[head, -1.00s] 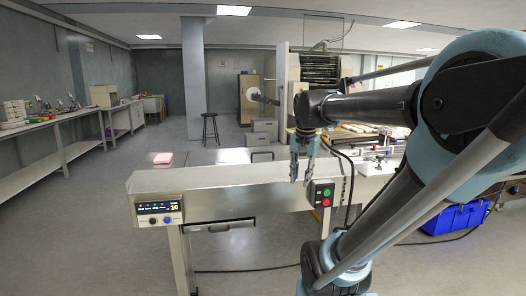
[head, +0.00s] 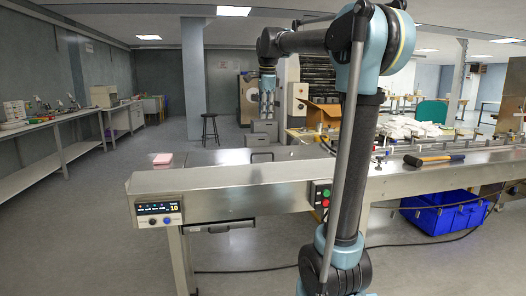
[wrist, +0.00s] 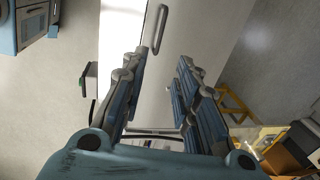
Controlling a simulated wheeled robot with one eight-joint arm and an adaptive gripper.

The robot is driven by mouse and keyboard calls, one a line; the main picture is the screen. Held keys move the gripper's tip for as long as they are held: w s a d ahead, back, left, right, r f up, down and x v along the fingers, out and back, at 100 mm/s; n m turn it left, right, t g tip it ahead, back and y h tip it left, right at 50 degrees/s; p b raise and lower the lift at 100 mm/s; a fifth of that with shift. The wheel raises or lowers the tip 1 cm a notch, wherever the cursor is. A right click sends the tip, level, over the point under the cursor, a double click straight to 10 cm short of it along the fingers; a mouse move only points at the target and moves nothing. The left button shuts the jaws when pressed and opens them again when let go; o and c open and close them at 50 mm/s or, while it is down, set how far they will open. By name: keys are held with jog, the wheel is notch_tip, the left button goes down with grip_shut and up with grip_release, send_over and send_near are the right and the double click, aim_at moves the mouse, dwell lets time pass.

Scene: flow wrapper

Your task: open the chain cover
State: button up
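A long steel cover (head: 225,177), which looks like the chain cover, lies flat and closed along the top of the infeed conveyor in the head view. A dark handle-like bar (head: 262,154) shows at its far edge. My gripper (head: 267,112) hangs fingers down, beyond and above that edge. In the wrist view my gripper (wrist: 161,68) has its two fingers well apart with nothing between them. A pale panel (wrist: 185,45) with a loop handle (wrist: 158,30) lies below; I cannot tell whether it is the cover.
A control panel (head: 159,211) is on the conveyor's near left end, and a red-green button box (head: 320,194) on its front. A hammer (head: 434,159) lies on the bench at right, above blue bins (head: 441,213). A cardboard box (head: 322,114) stands behind. Floor at left is clear.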

jog(key=w+f, duration=0.1)
jog(key=f, duration=0.4)
jog(key=w+f, duration=0.1)
jog(key=f, duration=0.5)
jog(key=w+f, duration=0.1)
jog(key=f, duration=0.5)
jog(key=shift+w+a, duration=0.2)
jog(key=shift+a, duration=0.1)
grip_shut()
